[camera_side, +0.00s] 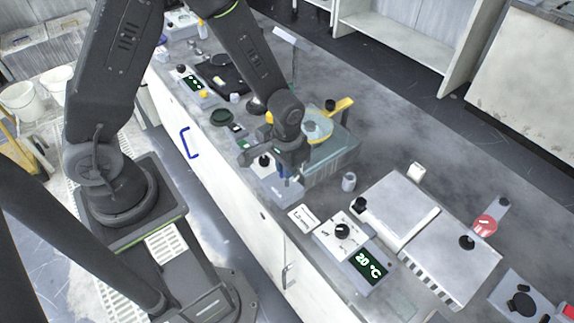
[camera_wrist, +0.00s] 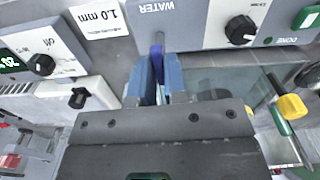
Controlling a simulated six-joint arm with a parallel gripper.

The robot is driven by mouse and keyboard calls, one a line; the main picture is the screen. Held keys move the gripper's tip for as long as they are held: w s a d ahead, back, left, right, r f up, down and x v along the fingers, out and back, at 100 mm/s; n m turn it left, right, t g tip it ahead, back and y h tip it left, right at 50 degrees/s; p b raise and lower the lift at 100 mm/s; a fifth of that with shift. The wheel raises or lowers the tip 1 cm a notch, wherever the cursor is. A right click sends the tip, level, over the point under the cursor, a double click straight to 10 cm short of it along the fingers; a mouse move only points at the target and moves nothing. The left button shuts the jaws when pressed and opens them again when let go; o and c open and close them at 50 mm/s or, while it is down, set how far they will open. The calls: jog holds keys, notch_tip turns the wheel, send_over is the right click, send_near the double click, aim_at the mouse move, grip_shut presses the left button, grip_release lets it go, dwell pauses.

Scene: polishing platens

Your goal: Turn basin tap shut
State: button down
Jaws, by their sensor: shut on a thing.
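The tap's blue lever (camera_wrist: 157,60) stands at the grey panel marked WATER (camera_wrist: 172,22) in the wrist view. My gripper (camera_wrist: 158,88) has its two pale blue fingers on either side of the lever, shut on it. In the side view my gripper (camera_side: 283,172) is low over the front edge of the bench, at the grey control box (camera_side: 283,190). The lever's lower part and the tap's outlet are hidden there by the gripper. A clear, greenish basin (camera_side: 338,160) stands just behind and right of the gripper.
A yellow handle (camera_side: 341,104) sticks up beside the basin. A grey cup (camera_side: 348,182) stands close to the right. The 20 °C control box (camera_side: 335,228) and a white lidded unit (camera_side: 398,208) are further right. Black knobs (camera_wrist: 240,30) project near the gripper.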

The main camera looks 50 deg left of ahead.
jog(key=shift+m, duration=0.5)
jog(key=c, duration=1.2)
grip_release()
jog(key=shift+o, duration=0.2)
notch_tip(320, 180, up, 14)
